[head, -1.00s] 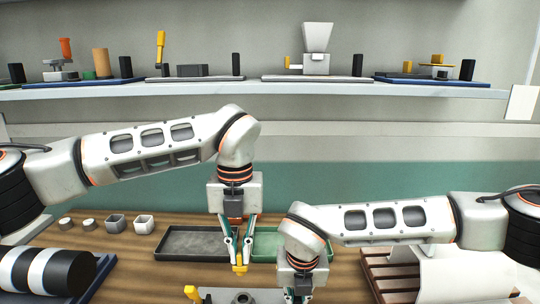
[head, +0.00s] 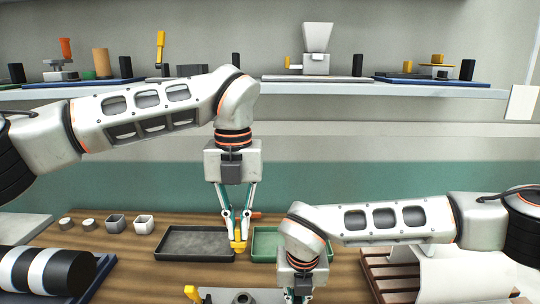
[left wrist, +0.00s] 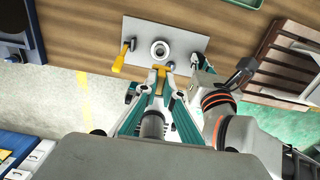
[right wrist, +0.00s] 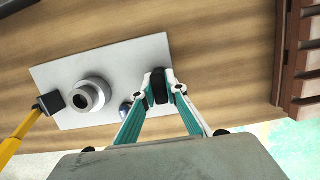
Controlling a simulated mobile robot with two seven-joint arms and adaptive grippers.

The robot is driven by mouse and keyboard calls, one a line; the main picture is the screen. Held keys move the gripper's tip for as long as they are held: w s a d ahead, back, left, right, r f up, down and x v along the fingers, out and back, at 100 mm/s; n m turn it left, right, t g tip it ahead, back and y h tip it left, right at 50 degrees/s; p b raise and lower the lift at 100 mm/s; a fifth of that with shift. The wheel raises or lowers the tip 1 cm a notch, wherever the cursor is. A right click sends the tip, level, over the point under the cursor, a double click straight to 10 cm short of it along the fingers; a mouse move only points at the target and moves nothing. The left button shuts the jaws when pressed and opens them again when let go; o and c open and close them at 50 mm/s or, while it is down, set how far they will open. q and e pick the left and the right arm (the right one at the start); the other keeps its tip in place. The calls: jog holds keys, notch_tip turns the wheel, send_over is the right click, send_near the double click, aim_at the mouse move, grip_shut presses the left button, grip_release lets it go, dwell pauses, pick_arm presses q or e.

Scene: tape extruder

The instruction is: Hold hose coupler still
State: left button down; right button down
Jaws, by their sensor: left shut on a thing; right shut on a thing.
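My right gripper (right wrist: 160,88) is shut on a black piece (right wrist: 160,84), probably the hose coupler, at the right part of the grey metal plate (right wrist: 105,60). The fingers hide part of it. A round grey collar (right wrist: 88,96) stands on the plate, with a yellow lever (right wrist: 14,138) beside it. My left gripper (head: 238,238) is shut on a yellow piece (head: 239,245) and holds it above the table, in front of the trays. The yellow piece also shows in the left wrist view (left wrist: 160,78), near the collar. The right gripper is partly cut off in the head view.
A dark tray (head: 170,256) and a green tray (head: 262,258) lie behind the plate. Small cups (head: 143,223) and a striped roll (head: 40,270) are at left. A slatted wooden rack (head: 375,275) is at right. The shelf (head: 250,86) holds several small machines.

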aim_at(238, 228)
jog(key=c, duration=2)
grip_release()
jog(key=shift+o, duration=0.2)
